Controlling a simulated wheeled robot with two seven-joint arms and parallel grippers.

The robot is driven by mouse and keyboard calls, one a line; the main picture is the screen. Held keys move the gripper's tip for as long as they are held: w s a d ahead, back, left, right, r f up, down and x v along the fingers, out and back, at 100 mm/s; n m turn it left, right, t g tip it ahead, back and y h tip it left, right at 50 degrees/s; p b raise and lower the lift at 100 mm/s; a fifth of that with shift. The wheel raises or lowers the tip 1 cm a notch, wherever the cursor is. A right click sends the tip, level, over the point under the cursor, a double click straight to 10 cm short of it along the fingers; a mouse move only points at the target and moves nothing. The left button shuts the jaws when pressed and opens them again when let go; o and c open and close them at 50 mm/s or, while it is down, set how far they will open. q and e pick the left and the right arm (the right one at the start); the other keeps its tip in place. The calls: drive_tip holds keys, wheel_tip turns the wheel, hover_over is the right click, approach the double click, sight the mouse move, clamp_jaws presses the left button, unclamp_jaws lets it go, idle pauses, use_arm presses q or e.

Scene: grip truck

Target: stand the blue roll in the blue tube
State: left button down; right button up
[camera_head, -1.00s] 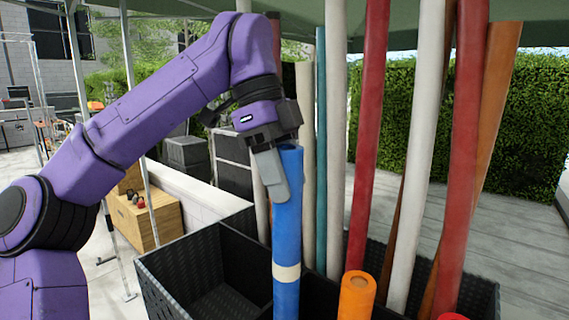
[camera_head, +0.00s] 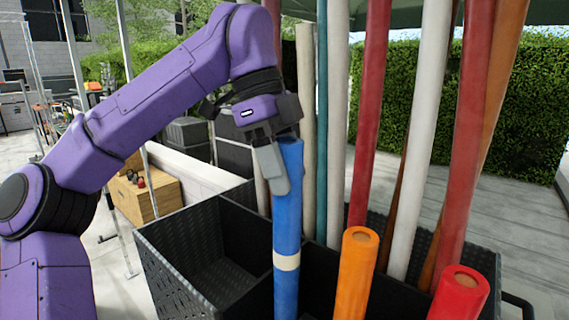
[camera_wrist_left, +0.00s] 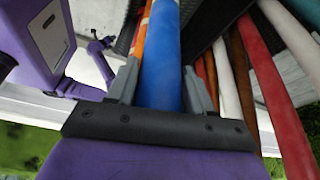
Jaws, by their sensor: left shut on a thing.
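The blue roll (camera_head: 287,215) is a long upright cylinder with a cream band near its lower visible part. My left gripper (camera_head: 281,178) is shut on its top end, one finger showing along its near left side. In the left wrist view the blue roll (camera_wrist_left: 160,68) lies between both fingers of the left gripper (camera_wrist_left: 162,82). The roll's lower end runs out of the bottom of the head view, so I cannot tell what it touches. I cannot make out a separate blue tube. My right gripper is not in view.
A black compartmented crate (camera_head: 172,257) stands below and around the roll; its left compartment looks empty. A short orange roll (camera_head: 356,275) and a red roll (camera_head: 460,293) stand close at right. Tall white, red, teal (camera_head: 321,130) and brown poles stand behind.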

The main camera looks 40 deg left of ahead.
use_arm(q)
drive_tip(key=shift+f+b, duration=4.75)
drive_tip(key=shift+f, duration=0.25)
drive_tip(key=shift+f+b, duration=0.3)
drive_tip(key=shift+b, duration=0.15)
drive_tip(key=shift+s, duration=0.1)
drive_tip(key=shift+c, duration=1.8)
unclamp_jaws()
drive_tip(key=p, duration=0.4)
approach(285, 229)
drive_tip(key=w+a, duration=0.1)
drive_tip(key=w, duration=0.1)
drive_tip(key=shift+a+f, duration=0.2)
drive_tip(key=shift+f, duration=0.35)
